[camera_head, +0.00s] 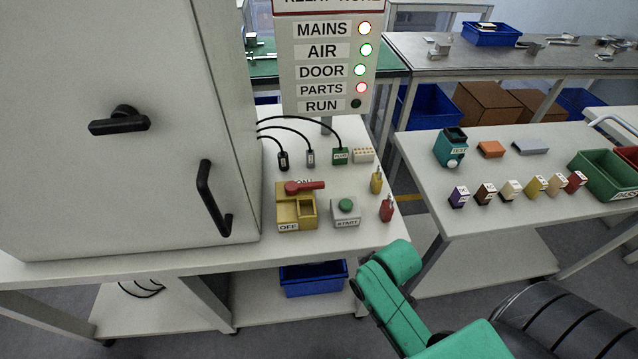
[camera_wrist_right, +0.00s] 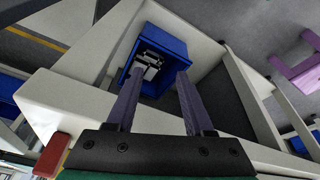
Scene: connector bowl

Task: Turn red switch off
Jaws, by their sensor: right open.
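The red switch is a red lever (camera_head: 305,187) on a yellow housing (camera_head: 296,212) on the white bench. The lever lies roughly crosswise near the top of the housing, its grip pointing right. It partly covers the ON label; the OFF label (camera_head: 288,227) is at the lower left. My right arm comes in at the lower right of the head view, in front of the bench and apart from the switch. My right gripper (camera_wrist_right: 159,75) is open and empty in the right wrist view, its fingers over a blue bin (camera_wrist_right: 178,45). My left gripper is not in view.
A grey START box (camera_head: 345,212) with a green button stands right of the switch. Red (camera_head: 387,208) and yellow (camera_head: 376,182) tags are near the bench's right edge. A large cabinet (camera_head: 120,190) stands left. Cables and plugs (camera_head: 283,160) lie behind. A sign (camera_head: 325,70) shows several lamps.

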